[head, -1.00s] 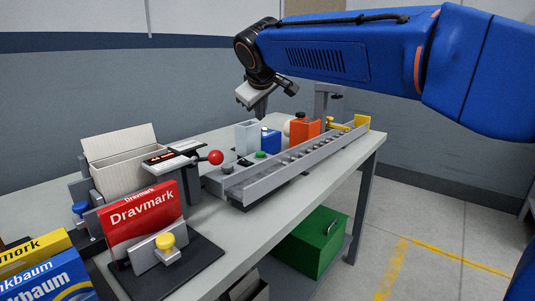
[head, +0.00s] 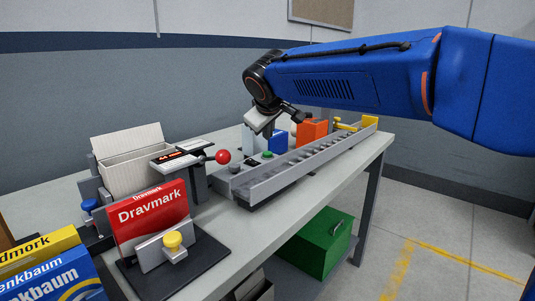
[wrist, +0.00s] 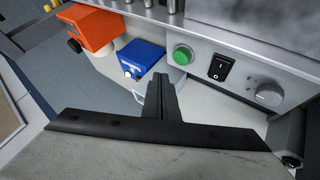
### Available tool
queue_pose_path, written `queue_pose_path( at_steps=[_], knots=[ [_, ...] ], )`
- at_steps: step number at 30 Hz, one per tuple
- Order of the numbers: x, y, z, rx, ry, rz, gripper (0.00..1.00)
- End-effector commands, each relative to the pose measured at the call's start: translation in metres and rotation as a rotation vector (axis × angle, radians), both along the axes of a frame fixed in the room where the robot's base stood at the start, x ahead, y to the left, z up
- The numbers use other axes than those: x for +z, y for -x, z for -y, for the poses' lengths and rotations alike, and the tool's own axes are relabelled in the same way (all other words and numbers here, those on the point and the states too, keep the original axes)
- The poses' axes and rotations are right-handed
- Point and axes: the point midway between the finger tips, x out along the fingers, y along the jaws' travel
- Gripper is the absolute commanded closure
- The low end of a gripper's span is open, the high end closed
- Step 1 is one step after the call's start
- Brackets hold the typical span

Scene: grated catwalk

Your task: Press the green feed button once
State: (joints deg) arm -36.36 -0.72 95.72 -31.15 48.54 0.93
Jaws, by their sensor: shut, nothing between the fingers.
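In the wrist view the green button (wrist: 182,55) sits in a light ring, left of a black rocker switch (wrist: 220,67) and a grey knob (wrist: 268,95). My gripper (head: 268,131) is shut and empty, pointing down above the button in the head view. In the wrist view the shut fingers of my gripper (wrist: 161,80) appear just below and left of the button, apart from it in the picture. The exact gap cannot be told.
A blue box (head: 279,143) and an orange box (head: 312,131) stand close behind the panel. A red-knobbed lever (head: 222,157) is at its left. A red Dravmark box (head: 149,212) stands in front left. A green bin (head: 321,241) sits under the bench.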

Motion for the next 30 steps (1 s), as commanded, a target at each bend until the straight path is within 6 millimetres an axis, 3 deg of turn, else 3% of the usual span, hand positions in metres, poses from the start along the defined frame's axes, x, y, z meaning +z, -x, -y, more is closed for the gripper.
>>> queue_pose_path(
  at_steps=[9, 30],
  knots=[
    [-0.024, 0.0, 0.0, 0.0, 0.001, -0.001, 1.0],
    [-0.026, 0.0, 0.0, 0.0, 0.0, 0.0, 1.0]
  ],
)
